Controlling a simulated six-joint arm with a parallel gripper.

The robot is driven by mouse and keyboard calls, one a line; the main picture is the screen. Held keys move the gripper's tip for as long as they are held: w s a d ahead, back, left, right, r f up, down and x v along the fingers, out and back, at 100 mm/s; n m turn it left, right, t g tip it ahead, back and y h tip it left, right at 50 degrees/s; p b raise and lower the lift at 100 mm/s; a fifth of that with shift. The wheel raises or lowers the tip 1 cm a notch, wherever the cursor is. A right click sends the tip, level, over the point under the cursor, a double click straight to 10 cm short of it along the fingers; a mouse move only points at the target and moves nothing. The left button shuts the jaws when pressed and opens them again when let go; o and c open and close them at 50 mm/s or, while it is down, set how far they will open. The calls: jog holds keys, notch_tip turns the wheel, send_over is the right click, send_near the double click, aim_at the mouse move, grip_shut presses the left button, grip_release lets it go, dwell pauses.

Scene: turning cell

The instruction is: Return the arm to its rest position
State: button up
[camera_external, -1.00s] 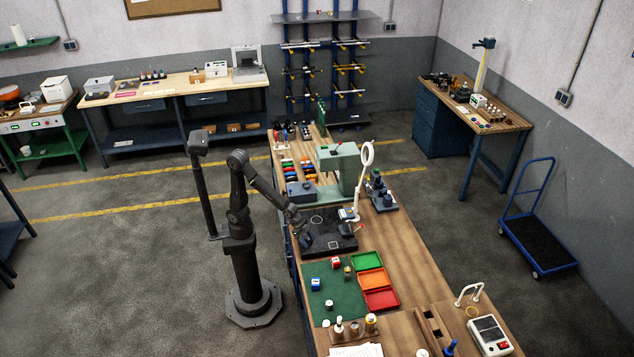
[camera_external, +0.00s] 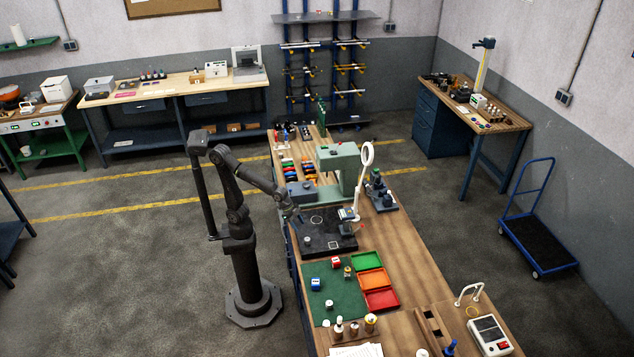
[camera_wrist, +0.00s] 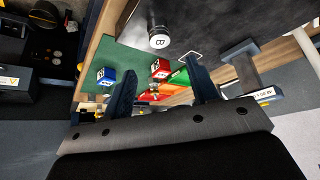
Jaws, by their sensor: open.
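My gripper (camera_external: 293,215) is above the left edge of the long workbench, near the black plate (camera_external: 340,229). In the wrist view its two dark fingers (camera_wrist: 163,90) stand wide apart with nothing held between them. My arm is bent, with the elbow raised and the forearm sloping down to the right. A small metal cylinder (camera_external: 307,241) stands on the black plate, apart from the gripper. In the wrist view this cylinder (camera_wrist: 158,38) shows a letter on its light end face.
A green mat (camera_external: 325,300) holds a blue cube (camera_external: 316,284) and a red cube (camera_external: 336,262). Green (camera_external: 366,261), orange (camera_external: 372,280) and red (camera_external: 381,299) trays lie beside it.

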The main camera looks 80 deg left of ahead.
aim_at(307, 238)
jog(key=x, duration=1.2)
jog(key=shift+s, duration=0.1)
jog(key=r, duration=0.3)
jog(key=s+r, duration=0.1)
jog(key=r, duration=0.1)
jog(key=shift+d+r, duration=0.1)
jog(key=shift+d, duration=0.1)
jog(key=s+d+r, duration=0.5)
jog(key=s+r, duration=0.2)
jog(key=s, duration=0.3)
jog(key=w+d+f+m, duration=0.1)
jog(key=w+d, duration=0.2)
jog(key=d, duration=0.5)
jog(key=w+d+f+m+g+h, duration=0.1)
jog(key=w+d+m, duration=0.1)
jog(key=d, duration=0.6)
jog(key=w+d+f+m, duration=0.1)
jog(key=w+d, duration=0.3)
jog(key=d, duration=0.4)
jog(key=shift+g, duration=0.4)
jog(key=shift+w+d, duration=0.1)
jog(key=shift+d, duration=0.05)
